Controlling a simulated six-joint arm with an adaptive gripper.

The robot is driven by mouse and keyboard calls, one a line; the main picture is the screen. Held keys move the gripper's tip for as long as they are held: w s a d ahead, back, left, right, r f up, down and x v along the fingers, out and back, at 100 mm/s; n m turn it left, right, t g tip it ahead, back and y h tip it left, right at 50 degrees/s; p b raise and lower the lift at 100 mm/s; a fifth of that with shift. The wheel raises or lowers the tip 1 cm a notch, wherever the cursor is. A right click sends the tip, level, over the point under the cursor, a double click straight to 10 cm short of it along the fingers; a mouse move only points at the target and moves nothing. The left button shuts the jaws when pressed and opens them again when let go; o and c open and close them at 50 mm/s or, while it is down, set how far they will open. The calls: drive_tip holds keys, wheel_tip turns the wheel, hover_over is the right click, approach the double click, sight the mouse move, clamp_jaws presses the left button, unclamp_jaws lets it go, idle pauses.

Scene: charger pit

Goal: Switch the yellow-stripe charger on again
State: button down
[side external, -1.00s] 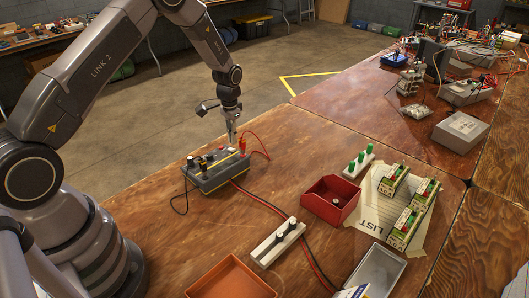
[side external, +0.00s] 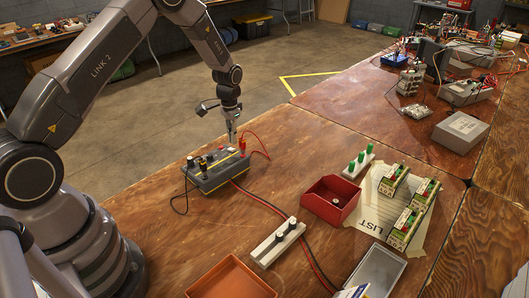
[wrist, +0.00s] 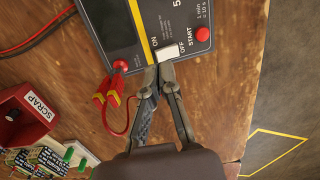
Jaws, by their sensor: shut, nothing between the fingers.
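The yellow-stripe charger (side external: 216,172) is a dark grey box on the wooden table in the side view. In the wrist view its face (wrist: 117,31) fills the top, with a yellow stripe (wrist: 146,35). A white rocker switch (wrist: 167,52) lies between the ON and OFF labels; which way it is tipped I cannot tell. My gripper (side external: 232,142) is shut and empty, pointing down at the charger's far right end. In the wrist view my fingertips (wrist: 166,67) are together right at the switch's lower edge; contact is unclear.
A red START button (wrist: 203,34) is near the switch. Red clips (wrist: 108,95) and a red lead hang beside the charger. A red scrap bin (side external: 331,201), a white rack with green pegs (side external: 358,163) and an orange tray (side external: 232,278) stand nearby.

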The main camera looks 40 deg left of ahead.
drive_tip(key=shift+f, duration=1.45)
idle(0.7)
drive_tip(key=shift+r, duration=3.55)
drive_tip(key=shift+r, duration=0.15)
drive_tip(key=s+d+r+t, duration=0.1)
drive_tip(key=s+d+r, duration=0.1)
drive_tip(key=s+r, duration=0.35)
drive_tip(key=s+d+r+t, duration=0.1)
drive_tip(key=s+d+r, duration=0.1)
drive_tip(key=r, duration=0.7)
drive_tip(key=s+d+r+t, duration=0.1)
drive_tip(key=s+d+r, duration=0.15)
drive_tip(key=r, duration=0.55)
drive_tip(key=s+d+r+t, duration=0.1)
drive_tip(key=s+r, duration=0.1)
drive_tip(key=s, duration=0.9)
drive_tip(key=s+d+r+t, duration=0.1)
drive_tip(key=s+d+r, duration=0.1)
drive_tip(key=s, duration=0.9)
drive_tip(key=shift+s+r+t, duration=0.15)
drive_tip(key=shift+r+t, duration=0.15)
drive_tip(key=shift+r, duration=0.5)
